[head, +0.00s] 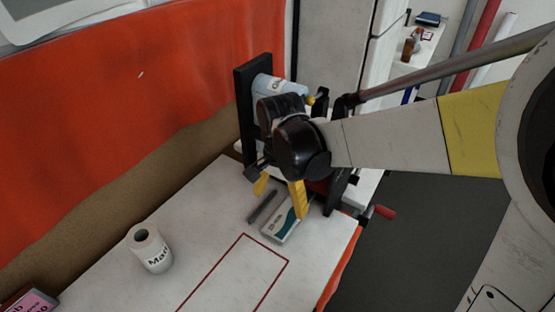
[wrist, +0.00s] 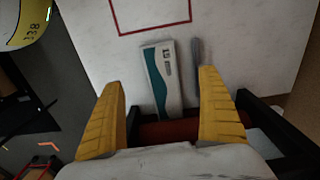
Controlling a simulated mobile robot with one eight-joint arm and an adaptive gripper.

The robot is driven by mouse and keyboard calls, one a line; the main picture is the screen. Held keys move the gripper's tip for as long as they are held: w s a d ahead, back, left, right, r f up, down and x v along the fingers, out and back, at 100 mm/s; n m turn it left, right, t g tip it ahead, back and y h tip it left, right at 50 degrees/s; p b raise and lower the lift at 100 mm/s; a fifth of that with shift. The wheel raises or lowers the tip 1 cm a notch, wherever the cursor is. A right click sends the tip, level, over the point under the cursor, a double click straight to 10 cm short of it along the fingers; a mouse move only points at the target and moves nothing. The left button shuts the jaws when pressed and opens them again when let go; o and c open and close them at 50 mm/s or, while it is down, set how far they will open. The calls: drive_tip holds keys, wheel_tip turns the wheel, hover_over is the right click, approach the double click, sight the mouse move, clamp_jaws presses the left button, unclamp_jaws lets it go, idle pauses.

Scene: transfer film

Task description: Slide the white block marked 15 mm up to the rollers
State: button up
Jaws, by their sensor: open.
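The white block (head: 289,220) with a teal side lies flat on the white table, near its right edge. In the wrist view the block (wrist: 163,75) shows its "15" marking at the far end. My gripper (head: 279,194) is open above the table beside the black machine. In the wrist view the block lies between the yellow fingers of my gripper (wrist: 160,82), with clear room on both sides. A dark red roller (wrist: 165,131) runs across behind the block's near end. I cannot tell whether block and roller touch. My wrist hides most of the rollers in the head view.
A thin grey bar (head: 263,206) lies close beside the block. A red rectangle outline (head: 213,271) is marked on the bare table. A white labelled cylinder (head: 151,250) stands at left. The machine's black frame (head: 246,108) and red crank handle (head: 384,212) stand around my gripper.

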sight(280, 225)
wheel_tip(280, 225, down, 11)
drive_tip(key=b, duration=0.4)
drive_tip(key=shift+r, duration=0.1)
idle(0.3)
drive_tip(key=c, duration=1.3)
drive_tip(key=shift+w+d, duration=0.1)
drive_tip(key=shift+c, duration=0.2)
